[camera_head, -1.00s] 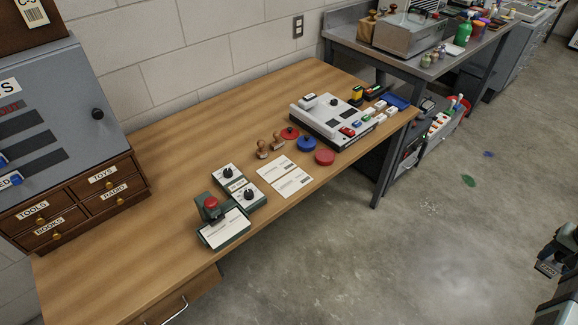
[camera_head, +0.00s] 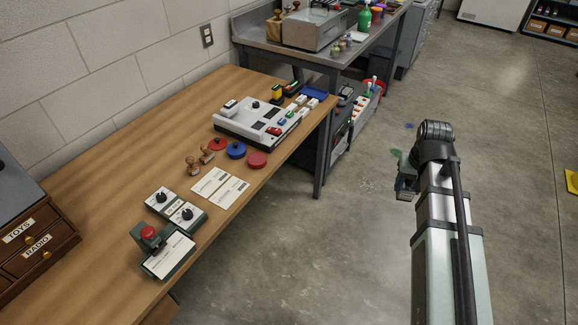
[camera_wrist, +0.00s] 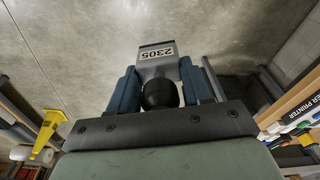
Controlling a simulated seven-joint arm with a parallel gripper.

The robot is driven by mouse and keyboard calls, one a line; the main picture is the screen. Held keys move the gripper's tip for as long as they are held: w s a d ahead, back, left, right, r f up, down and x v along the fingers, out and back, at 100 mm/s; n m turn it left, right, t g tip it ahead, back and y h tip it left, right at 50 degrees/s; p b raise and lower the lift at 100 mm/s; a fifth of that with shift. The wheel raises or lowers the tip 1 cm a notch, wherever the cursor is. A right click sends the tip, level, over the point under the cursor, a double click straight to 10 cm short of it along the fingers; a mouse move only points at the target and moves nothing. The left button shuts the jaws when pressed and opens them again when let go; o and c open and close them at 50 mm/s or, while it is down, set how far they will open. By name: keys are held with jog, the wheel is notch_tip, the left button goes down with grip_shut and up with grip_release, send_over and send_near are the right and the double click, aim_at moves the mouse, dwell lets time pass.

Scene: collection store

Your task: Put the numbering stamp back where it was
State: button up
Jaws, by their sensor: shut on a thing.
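The numbering stamp (camera_wrist: 157,56) is in the wrist view, a grey body with a white label reading 2305 and a round black knob. My gripper (camera_wrist: 160,85) is shut on it, with one blue finger on each side of the knob. In the head view my gripper (camera_head: 405,184) is at the right, over the open floor and well away from the wooden desk (camera_head: 95,150).
The desk carries a green device with a red knob (camera_head: 149,232), dial units (camera_head: 187,214), paper cards (camera_head: 228,193), wooden hand stamps (camera_head: 193,169), red and blue round pads (camera_head: 236,150) and a white machine (camera_head: 248,124). A metal bench (camera_head: 350,62) stands behind. The floor between is clear.

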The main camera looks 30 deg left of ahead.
jog(key=s+a+r+n, duration=0.1)
jog(key=s+a+n, duration=0.2)
jog(key=s+a, duration=1.15)
jog(key=s+a+n+g, duration=0.1)
jog(key=s+a+n, duration=0.35)
jog(key=a, duration=1.95)
jog(key=s+a+r+n, duration=0.1)
jog(key=s+a+n, duration=0.2)
jog(key=s+a, duration=1.15)
jog(key=w+a+n+y, duration=0.1)
jog(key=w+a+n, duration=0.35)
jog(key=a, duration=0.85)
jog(key=shift+m, duration=0.4)
jog(key=shift+w+a+f, duration=0.1)
jog(key=shift+w+f, duration=0.1)
jog(key=shift+f, duration=2.05)
jog(key=shift+w+a+f, duration=0.1)
jog(key=shift+w+f, duration=0.05)
jog(key=shift+f, duration=2.1)
jog(key=o, duration=0.4)
jog(key=shift+f, duration=0.15)
jog(key=shift+o, duration=1)
